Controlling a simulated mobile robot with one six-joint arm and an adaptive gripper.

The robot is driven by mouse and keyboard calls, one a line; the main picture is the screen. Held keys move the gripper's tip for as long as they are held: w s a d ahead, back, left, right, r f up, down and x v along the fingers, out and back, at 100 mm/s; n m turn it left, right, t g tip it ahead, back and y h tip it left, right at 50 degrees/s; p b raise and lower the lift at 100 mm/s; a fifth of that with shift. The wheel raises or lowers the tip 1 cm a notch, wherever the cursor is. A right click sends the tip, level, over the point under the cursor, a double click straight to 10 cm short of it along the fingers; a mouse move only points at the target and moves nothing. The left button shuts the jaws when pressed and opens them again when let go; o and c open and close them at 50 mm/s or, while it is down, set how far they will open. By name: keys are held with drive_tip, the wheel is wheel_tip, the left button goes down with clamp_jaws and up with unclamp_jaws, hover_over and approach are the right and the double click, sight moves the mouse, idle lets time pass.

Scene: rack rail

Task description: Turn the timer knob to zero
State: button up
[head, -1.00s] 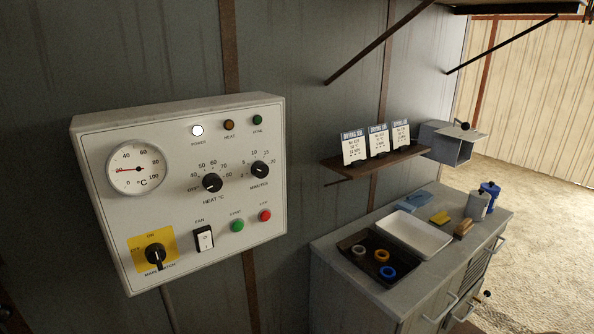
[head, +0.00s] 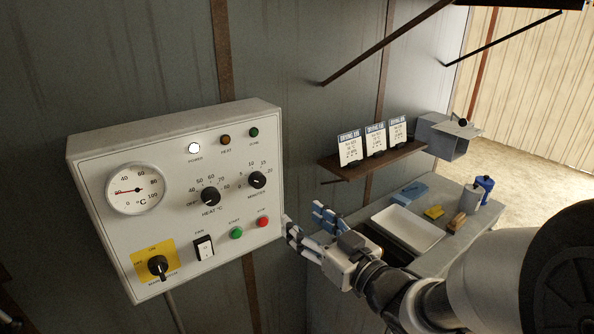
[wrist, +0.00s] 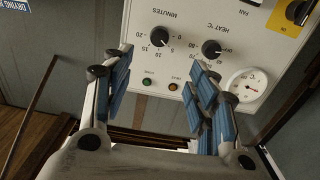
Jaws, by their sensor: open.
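The timer knob (head: 257,180) is a small black dial marked MINUTES on the white control panel (head: 125,285), at the panel's right side. My gripper (head: 304,224) is open and empty, to the lower right of the knob near the panel's right edge, and apart from the knob. In the wrist view my gripper's blue-padded fingers (wrist: 165,75) are spread wide.
The black HEAT knob (head: 210,196) sits left of the timer knob. Green START (head: 236,233) and red (head: 262,222) buttons lie below. A shelf with cards (head: 372,160) and a bench with a white tray (head: 408,229) stand to the right.

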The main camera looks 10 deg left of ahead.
sight(261, 183)
drive_tip(key=x, duration=1.7)
drive_tip(key=shift+w, duration=0.15)
drive_tip(key=shift+c, duration=0.2)
drive_tip(key=c, duration=1)
drive_tip(key=shift+f+n+b, duration=0.1)
drive_tip(key=shift+n+b, duration=0.3)
drive_tip(key=shift+b, duration=0.25)
drive_tip(key=n+b, duration=0.2)
drive_tip(key=b, duration=0.2)
drive_tip(key=shift+f+n, duration=0.15)
drive_tip(key=shift+n, duration=0.25)
drive_tip(key=n+b, duration=0.3)
drive_tip(key=b, duration=0.1)
drive_tip(key=shift+n, duration=0.4)
drive_tip(key=shift+n+b, duration=0.8)
drive_tip(key=shift+b, duration=0.1)
drive_tip(key=shift+r, duration=0.25)
